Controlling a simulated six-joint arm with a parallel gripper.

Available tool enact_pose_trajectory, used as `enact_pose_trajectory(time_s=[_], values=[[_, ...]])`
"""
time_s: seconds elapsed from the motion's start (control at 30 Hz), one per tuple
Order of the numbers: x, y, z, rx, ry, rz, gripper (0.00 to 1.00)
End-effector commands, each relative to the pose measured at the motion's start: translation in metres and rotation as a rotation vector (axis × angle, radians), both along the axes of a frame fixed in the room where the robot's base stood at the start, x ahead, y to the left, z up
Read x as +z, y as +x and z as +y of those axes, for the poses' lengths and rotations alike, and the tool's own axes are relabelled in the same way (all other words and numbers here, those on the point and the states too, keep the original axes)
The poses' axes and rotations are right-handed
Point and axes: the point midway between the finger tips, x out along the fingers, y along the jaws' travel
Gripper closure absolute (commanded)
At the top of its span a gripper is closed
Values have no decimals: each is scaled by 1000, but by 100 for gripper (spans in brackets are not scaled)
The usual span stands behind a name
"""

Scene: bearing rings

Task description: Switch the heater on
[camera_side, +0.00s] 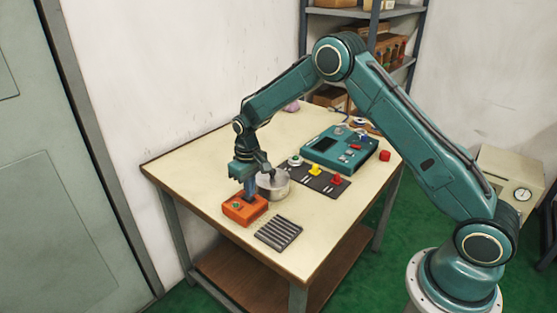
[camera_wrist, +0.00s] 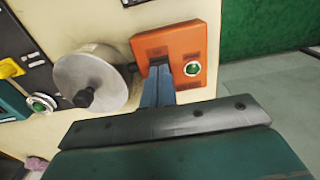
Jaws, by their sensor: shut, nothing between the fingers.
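An orange box (camera_side: 245,209) with a round green button (camera_side: 237,206) sits near the table's left front edge. In the wrist view the orange box (camera_wrist: 165,42) shows dark markings and its green button (camera_wrist: 192,68), right of my fingers. My gripper (camera_side: 250,196) points down with its fingers shut and empty, tips at the box's top. In the wrist view my gripper (camera_wrist: 158,70) covers part of a dark feature on the box; I cannot tell whether it touches. A teal device (camera_side: 338,148) with a dark panel stands farther back. Neither box is readably labelled as the heater.
A silver round pot-like part (camera_side: 273,186) stands close behind my gripper. A dark mat (camera_side: 320,180) holds white, yellow and red pieces. A slotted grey plate (camera_side: 278,233) lies in front. The table's left back is clear.

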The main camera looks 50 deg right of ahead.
Motion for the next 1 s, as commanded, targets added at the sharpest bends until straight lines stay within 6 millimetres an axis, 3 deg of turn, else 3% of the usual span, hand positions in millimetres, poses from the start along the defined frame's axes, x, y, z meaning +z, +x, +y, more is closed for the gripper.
enact_pose_trajectory(time_s=[1.0], values=[[-11,0,0,0,0,0,100]])
